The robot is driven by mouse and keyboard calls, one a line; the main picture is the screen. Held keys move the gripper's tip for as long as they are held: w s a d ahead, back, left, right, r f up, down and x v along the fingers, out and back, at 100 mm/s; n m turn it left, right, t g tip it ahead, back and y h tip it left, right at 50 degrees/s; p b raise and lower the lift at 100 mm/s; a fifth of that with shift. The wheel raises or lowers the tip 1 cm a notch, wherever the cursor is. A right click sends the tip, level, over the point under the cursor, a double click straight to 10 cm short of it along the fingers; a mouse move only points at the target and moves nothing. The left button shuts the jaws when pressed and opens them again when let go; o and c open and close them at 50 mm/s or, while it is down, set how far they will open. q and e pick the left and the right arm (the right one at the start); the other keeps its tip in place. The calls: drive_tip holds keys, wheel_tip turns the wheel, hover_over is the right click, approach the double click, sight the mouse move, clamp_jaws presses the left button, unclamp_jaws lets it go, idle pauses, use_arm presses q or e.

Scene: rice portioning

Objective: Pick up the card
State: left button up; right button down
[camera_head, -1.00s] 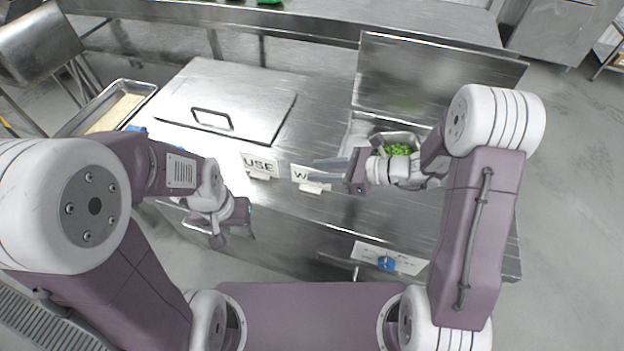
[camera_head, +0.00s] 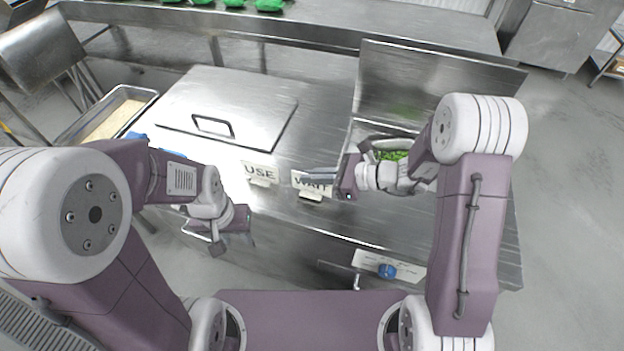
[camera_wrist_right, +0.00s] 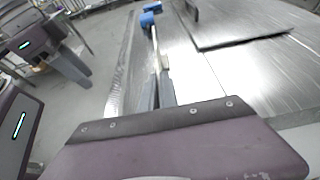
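Two white lettered cards stand on small holders along the front of the steel counter (camera_head: 290,215). The left one is the USE card (camera_head: 259,172); the right one is the WAIT card (camera_head: 311,186). My right gripper (camera_head: 304,174) is at the WAIT card, reaching in from the right, its fingers across the card's upper part. In the right wrist view its fingers (camera_wrist_right: 157,82) lie close together; whether they are clamped on the card is unclear. My left gripper (camera_head: 222,232) hangs lower left, in front of the counter, apart from both cards; its fingertips are unclear.
A lidded steel bin (camera_head: 252,92) with a handle is behind the cards. A pan of green food (camera_head: 392,155) sits behind my right gripper, with a raised steel lid (camera_head: 435,85) behind it. A tray (camera_head: 140,95) is at left.

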sight(316, 191)
use_arm(q)
drive_tip(key=shift+r+p, duration=0.65)
drive_tip(key=shift+r, duration=0.05)
use_arm(e)
drive_tip(key=s+d+r, duration=0.1)
drive_tip(key=d+r, duration=0.9)
drive_tip(key=d, duration=0.1)
drive_tip(key=shift+s+d+r, duration=0.2)
drive_tip(key=shift+s+d, duration=0.05)
drive_tip(key=shift+d, duration=0.05)
